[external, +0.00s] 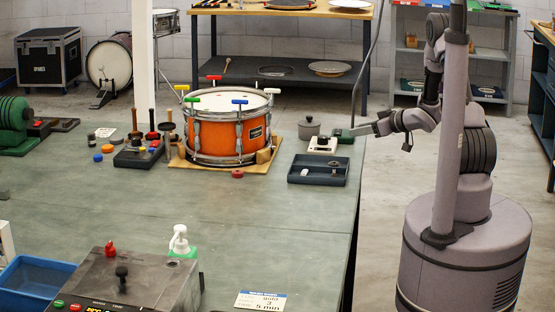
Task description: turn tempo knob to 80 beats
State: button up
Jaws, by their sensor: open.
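A small white box with a dark round knob on top (322,142) sits near the right edge of the bench, beside the orange drum; it may bear the tempo knob. Its markings are too small to read, so I cannot tell where the knob points. My gripper (356,131) is open and empty, to the right of the white box and slightly higher in the picture. It appears apart from the knob, though the distance in depth is hard to tell.
The orange drum (225,137) with colored keys on its rim stands left of the box. A dark tray (319,178) lies in front of the box, a grey lidded pot (308,128) behind it. A dark green item (343,136) lies near my gripper. The bench middle is mostly clear.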

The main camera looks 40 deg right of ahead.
aim_at(323, 137)
jog(key=b+x, duration=0.4)
jog(key=x, duration=1.1)
jog(key=shift+s+d+f, duration=0.1)
grip_shut()
